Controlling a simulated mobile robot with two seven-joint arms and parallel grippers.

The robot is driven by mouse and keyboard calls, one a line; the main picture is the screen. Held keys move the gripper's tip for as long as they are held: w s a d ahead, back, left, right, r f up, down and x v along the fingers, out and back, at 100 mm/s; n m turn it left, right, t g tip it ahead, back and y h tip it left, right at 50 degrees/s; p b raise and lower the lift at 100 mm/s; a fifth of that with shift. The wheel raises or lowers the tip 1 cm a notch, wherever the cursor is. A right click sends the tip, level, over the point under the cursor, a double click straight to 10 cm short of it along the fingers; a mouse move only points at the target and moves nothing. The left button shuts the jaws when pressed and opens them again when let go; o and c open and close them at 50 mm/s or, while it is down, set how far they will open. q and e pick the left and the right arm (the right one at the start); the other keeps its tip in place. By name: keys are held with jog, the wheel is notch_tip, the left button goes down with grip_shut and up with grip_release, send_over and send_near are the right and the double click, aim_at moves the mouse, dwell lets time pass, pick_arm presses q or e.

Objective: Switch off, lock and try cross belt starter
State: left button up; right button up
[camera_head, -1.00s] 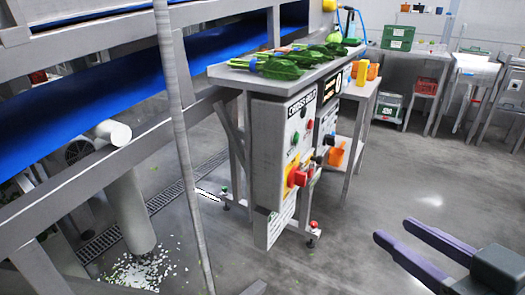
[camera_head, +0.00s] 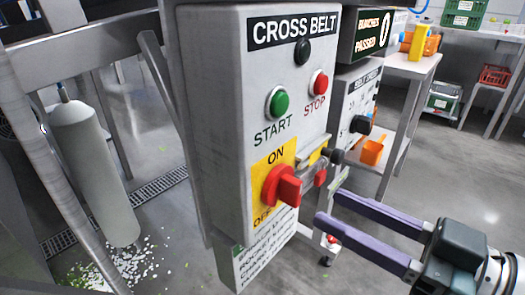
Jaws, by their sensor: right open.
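The cross belt starter box (camera_head: 222,115) now fills the middle of the view. It bears a "CROSS BELT" label (camera_head: 293,27), a green START button (camera_head: 277,102), a red STOP button (camera_head: 318,83) and a black round part above them. Its red rotary switch handle (camera_head: 282,187) sits on a yellow plate (camera_head: 270,160) marked ON above and OFF below. My right gripper (camera_head: 328,212) is open and empty, its two purple fingers pointing left, to the right of the handle and apart from it. A small bracket with red and dark items (camera_head: 321,172) is at the box's right edge. My left gripper is out of view.
A second starter box (camera_head: 352,105) and a "BUNCHES PASSED" display (camera_head: 372,34) stand behind. A printed notice (camera_head: 264,252) hangs below the switch. A table with an orange jug (camera_head: 372,152) is at back right. Wet floor is clear at right.

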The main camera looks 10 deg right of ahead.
aim_at(301, 190)
jog(key=x, duration=0.6)
jog(key=shift+w+d+b, duration=0.1)
jog(key=shift+b, duration=0.25)
grip_shut()
